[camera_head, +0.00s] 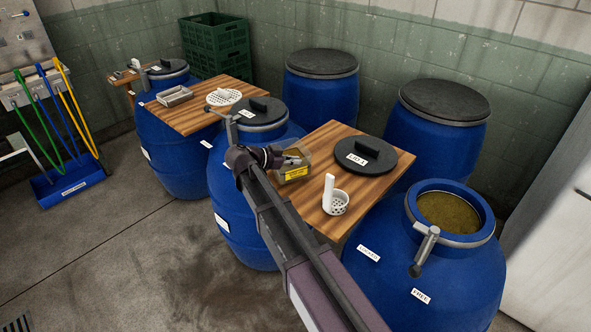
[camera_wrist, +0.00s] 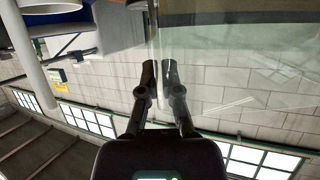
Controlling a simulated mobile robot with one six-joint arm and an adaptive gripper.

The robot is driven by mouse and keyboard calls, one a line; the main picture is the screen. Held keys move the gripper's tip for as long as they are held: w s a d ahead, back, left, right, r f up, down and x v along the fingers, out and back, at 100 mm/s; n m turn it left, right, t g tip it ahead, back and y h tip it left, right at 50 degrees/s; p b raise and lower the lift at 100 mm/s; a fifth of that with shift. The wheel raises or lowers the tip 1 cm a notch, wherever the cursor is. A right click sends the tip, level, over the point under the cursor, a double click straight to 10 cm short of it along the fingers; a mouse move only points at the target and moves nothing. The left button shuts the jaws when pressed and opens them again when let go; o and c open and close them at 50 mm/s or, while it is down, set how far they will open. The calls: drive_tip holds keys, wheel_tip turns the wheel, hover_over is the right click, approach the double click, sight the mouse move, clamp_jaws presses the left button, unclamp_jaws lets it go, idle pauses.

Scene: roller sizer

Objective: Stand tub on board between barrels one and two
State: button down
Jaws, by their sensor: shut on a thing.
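A clear tub (camera_head: 293,167) with a yellow label is at the left edge of the near board (camera_head: 349,212) in the head view; I cannot tell whether it touches the board. My gripper (camera_head: 274,157) is shut on the tub's left side. In the wrist view my two fingers (camera_wrist: 161,75) pinch a thin clear wall. The far board (camera_head: 189,119) spans the far-left barrel (camera_head: 168,150) and the middle barrel (camera_head: 233,215). Tags on the other two are unreadable.
A metal tray (camera_head: 175,96) and a white strainer (camera_head: 223,97) lie on the far board. A black lid (camera_head: 373,157) and a white strainer cup (camera_head: 335,201) are on the near board. Two lidded barrels (camera_head: 318,95) (camera_head: 435,135) stand behind.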

drive_tip(key=shift+f+b, duration=0.85)
drive_tip(key=shift+f, duration=0.3)
drive_tip(key=shift+f, duration=0.15)
drive_tip(key=c, duration=0.8)
unclamp_jaws()
drive_tip(key=shift+s+a+r+p, duration=0.25)
drive_tip(key=shift+a+r+p, duration=0.05)
drive_tip(key=shift+a+r, duration=0.15)
drive_tip(key=p+v, duration=0.4)
drive_tip(key=v, duration=0.7)
drive_tip(key=shift+f, duration=0.1)
